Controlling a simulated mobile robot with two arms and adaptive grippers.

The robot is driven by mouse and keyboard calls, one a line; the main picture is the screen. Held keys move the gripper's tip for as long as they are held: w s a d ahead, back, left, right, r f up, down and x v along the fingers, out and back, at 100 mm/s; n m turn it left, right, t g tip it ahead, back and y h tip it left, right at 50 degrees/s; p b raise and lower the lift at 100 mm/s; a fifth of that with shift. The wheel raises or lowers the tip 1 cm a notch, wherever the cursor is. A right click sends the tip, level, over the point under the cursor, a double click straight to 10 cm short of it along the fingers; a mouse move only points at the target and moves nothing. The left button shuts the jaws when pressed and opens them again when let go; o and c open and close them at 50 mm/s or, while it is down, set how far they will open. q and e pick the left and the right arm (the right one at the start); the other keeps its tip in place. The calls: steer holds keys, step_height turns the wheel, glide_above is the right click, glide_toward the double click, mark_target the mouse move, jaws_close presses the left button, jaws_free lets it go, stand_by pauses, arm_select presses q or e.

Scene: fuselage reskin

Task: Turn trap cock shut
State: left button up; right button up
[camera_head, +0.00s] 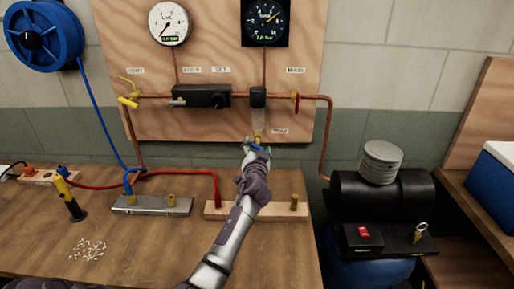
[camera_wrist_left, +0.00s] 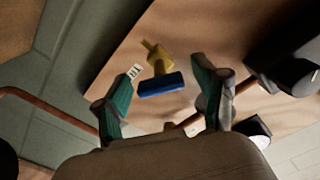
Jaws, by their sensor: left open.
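The trap cock (camera_head: 258,138) is a small brass valve under the clear trap bowl (camera_head: 258,118) on the plywood panel. In the left wrist view its yellow body (camera_wrist_left: 157,60) carries a blue handle (camera_wrist_left: 161,85), which lies crosswise to the body. My left gripper (camera_head: 257,149) is raised right at the cock and partly hides it in the head view. In the wrist view my left gripper (camera_wrist_left: 164,92) is open, with its green-padded fingers on either side of the blue handle and gaps on both sides. My right gripper is not in view.
A yellow vent handle (camera_head: 128,102), a black lockout block (camera_head: 201,96) and a red main handle (camera_head: 295,100) sit along the copper pipe. A wooden block (camera_head: 285,212) lies below my arm. A compressor (camera_head: 382,195) stands at right. Small loose rivets (camera_head: 88,249) lie on the bench.

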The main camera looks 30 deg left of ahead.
arm_select(q)
steer(key=shift+c, duration=0.7)
steer(key=c, duration=1)
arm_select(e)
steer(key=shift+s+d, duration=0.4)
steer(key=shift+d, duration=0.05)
arm_select(q)
steer(key=shift+m, duration=1.2)
steer(key=m, duration=0.3)
steer(key=shift+m+p, duration=0.3)
steer(key=shift+p, duration=0.05)
steer(key=m, duration=0.3)
steer(key=shift+p, duration=0.4)
steer(key=shift+m+p, duration=0.3)
steer(key=shift+m, duration=1.1)
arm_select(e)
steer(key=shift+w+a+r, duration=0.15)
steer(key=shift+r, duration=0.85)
